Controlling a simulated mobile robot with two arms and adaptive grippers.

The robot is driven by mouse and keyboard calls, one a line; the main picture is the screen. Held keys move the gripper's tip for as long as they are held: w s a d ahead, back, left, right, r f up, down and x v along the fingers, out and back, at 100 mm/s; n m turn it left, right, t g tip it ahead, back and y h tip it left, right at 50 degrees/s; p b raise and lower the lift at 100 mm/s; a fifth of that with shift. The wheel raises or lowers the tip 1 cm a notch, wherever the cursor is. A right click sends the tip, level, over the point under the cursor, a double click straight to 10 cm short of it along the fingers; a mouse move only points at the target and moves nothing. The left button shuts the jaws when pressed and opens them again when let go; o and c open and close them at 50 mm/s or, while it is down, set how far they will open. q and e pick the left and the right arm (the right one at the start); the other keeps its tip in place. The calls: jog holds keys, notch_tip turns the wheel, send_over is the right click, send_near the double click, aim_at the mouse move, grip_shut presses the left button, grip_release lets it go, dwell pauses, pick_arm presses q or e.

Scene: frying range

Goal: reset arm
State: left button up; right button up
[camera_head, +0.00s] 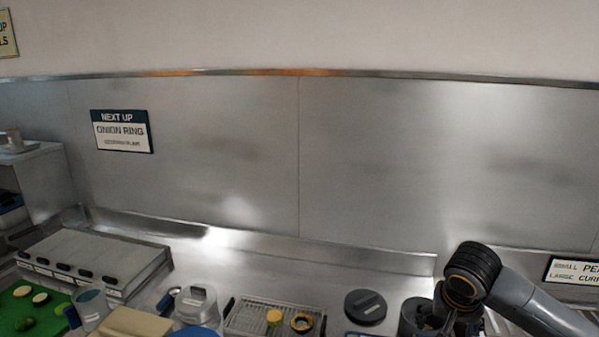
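My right arm comes in from the right edge, low in the head view. Its dark wrist and what looks like the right gripper (440,322) are over the counter at the lower right, partly cut off by the bottom edge. The fingers are too dark and overlapped to tell open from shut, or whether anything is held. My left arm and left gripper are not in view.
A black round lid (365,308) lies left of my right gripper. A wire rack (240,322) holds a yellow piece (274,317) and a brown ring (301,323). A steel canister (197,305), a knobbed steel unit (95,255) and a green board (12,312) stand left. A steel wall rises behind.

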jog(key=s+a+f+n+y, duration=0.4)
jog(key=s+a+f+n, duration=0.2)
jog(key=s+a+f, duration=0.8)
jog(key=s+d+f+h, duration=0.1)
jog(key=s+d+f, duration=0.15)
jog(key=s, duration=0.55)
jog(key=s+d+f+h, duration=0.1)
jog(key=s+d+f, duration=0.15)
jog(key=s, duration=0.55)
notch_tip(320, 180, down, 34)
jog(key=s+g+b, duration=0.2)
jog(key=b, duration=0.5)
pick_arm(q)
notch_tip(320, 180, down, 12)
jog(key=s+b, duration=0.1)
jog(key=b, duration=0.4)
pick_arm(e)
jog(key=s+d+f, duration=0.3)
jog(key=s+f, duration=1.2)
jog(key=f, duration=0.4)
jog(key=shift+s+n+g, duration=0.3)
jog(key=shift+n+g, duration=0.1)
